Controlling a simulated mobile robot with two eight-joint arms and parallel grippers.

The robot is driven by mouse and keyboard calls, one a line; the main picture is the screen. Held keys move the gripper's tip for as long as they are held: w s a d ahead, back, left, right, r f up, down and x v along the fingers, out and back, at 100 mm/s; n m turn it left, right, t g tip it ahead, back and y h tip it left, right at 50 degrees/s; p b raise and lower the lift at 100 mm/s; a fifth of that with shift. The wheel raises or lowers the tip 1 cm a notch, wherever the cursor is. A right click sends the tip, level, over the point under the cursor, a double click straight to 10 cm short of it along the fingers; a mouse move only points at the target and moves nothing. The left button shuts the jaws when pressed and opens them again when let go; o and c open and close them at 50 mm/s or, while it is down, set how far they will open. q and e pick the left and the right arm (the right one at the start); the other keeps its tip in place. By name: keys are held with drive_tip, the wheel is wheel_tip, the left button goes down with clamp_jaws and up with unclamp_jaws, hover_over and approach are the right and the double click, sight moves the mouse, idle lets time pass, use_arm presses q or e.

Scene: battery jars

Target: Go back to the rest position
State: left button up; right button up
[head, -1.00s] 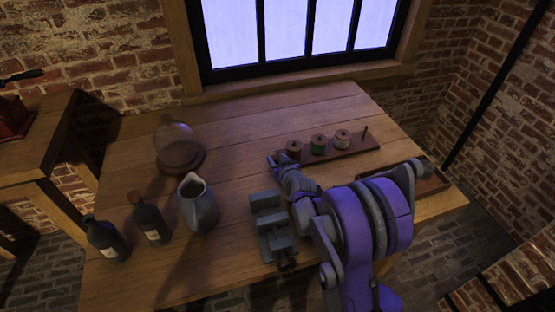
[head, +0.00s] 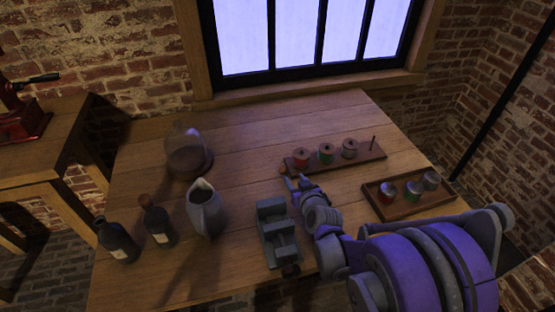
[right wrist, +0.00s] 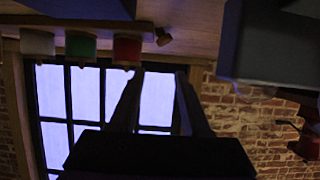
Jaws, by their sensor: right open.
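My right gripper (head: 295,183) is open, with nothing between its fingers. In the head view it hovers over the table (head: 255,125), between the spool rack (head: 335,163) and the grey vise (head: 278,233). In the right wrist view its two fingers (right wrist: 160,80) stand apart against the window. My right arm comes in from the lower right. My left gripper is not in view.
The rack holds red, green and white spools; a small knob lies at its left end. A wooden tray (head: 408,213) with jars stands to the right. A jug (head: 205,210), two dark bottles (head: 118,243) and a glass dome (head: 187,150) stand left.

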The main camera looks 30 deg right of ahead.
drive_tip(key=s+a+r+n+g+y+p, duration=0.25)
drive_tip(key=s+a+r+p, duration=0.35)
drive_tip(key=a, duration=0.5)
drive_tip(key=s+a+r+g+p, duration=0.1)
drive_tip(key=s+a+g, duration=0.1)
drive_tip(key=s, duration=0.6)
drive_tip(key=s+a+r+g+p, duration=0.2)
drive_tip(key=s+a+g, duration=0.1)
drive_tip(key=s, duration=0.5)
drive_tip(key=shift+s+a+r+y, duration=0.3)
drive_tip(key=shift+s+y, duration=0.05)
